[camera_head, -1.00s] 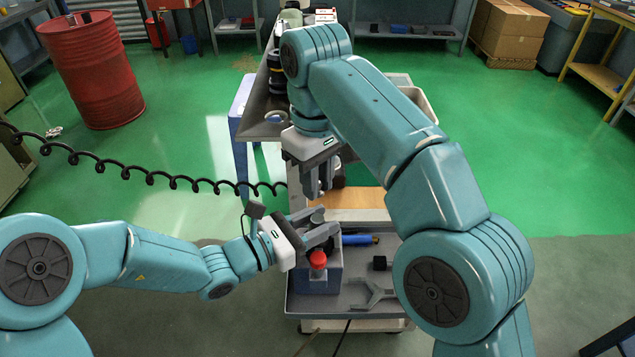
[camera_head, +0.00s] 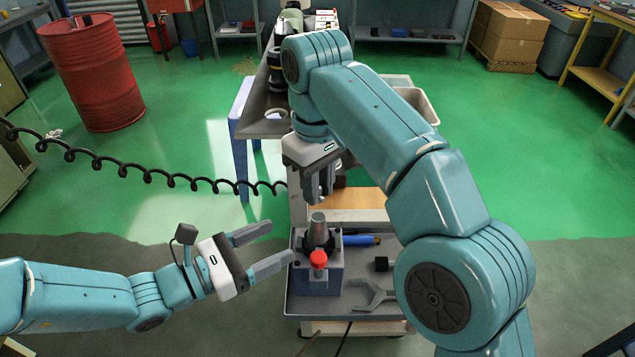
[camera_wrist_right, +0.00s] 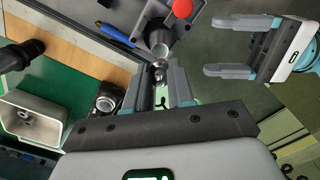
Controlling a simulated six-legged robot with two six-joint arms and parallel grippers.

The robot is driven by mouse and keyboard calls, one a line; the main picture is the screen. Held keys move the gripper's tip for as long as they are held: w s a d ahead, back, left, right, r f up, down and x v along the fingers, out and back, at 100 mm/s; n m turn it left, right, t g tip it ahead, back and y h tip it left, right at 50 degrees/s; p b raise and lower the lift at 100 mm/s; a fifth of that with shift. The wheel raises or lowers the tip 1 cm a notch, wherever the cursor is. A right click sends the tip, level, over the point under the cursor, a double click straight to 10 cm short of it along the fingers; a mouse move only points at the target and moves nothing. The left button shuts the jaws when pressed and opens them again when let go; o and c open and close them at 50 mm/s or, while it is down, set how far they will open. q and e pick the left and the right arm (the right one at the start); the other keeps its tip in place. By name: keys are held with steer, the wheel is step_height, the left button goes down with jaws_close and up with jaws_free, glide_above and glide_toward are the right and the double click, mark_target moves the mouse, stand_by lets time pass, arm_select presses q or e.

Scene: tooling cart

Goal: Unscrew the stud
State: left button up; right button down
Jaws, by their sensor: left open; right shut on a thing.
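My right gripper (camera_head: 320,192) points down above the fixture and is shut. In the right wrist view a small metallic piece, seemingly the stud (camera_wrist_right: 160,72), sits between the fingertips of my right gripper (camera_wrist_right: 159,80). A grey tapered tool holder (camera_head: 318,230) stands upright in a blue-grey fixture block (camera_head: 318,281) with a red knob (camera_head: 318,258). The holder (camera_wrist_right: 160,40) appears just beyond the right fingertips, apparently apart from them. My left gripper (camera_head: 278,244) is open and empty, left of the block; it also shows in the right wrist view (camera_wrist_right: 212,46).
The block stands on the cart's grey tray (camera_head: 345,302). A blue-handled tool (camera_head: 360,240), a small black cube (camera_head: 380,264) and a grey forked bracket (camera_head: 372,293) lie right of it. A pale bin (camera_head: 416,104) is behind. A black coiled cable (camera_head: 150,177) hangs at left.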

steer(key=shift+r+p, duration=0.35)
steer(key=shift+p, duration=0.05)
step_height(320, 180, up, 5)
steer(key=p, duration=0.6)
steer(key=shift+r+p, duration=0.15)
steer(key=shift+p, duration=0.15)
arm_select(q)
step_height(320, 180, up, 8)
steer(key=a, duration=0.1)
steer(key=shift+s+a+f, duration=0.15)
steer(key=shift+s+f, duration=0.05)
steer(key=shift+s, duration=0.25)
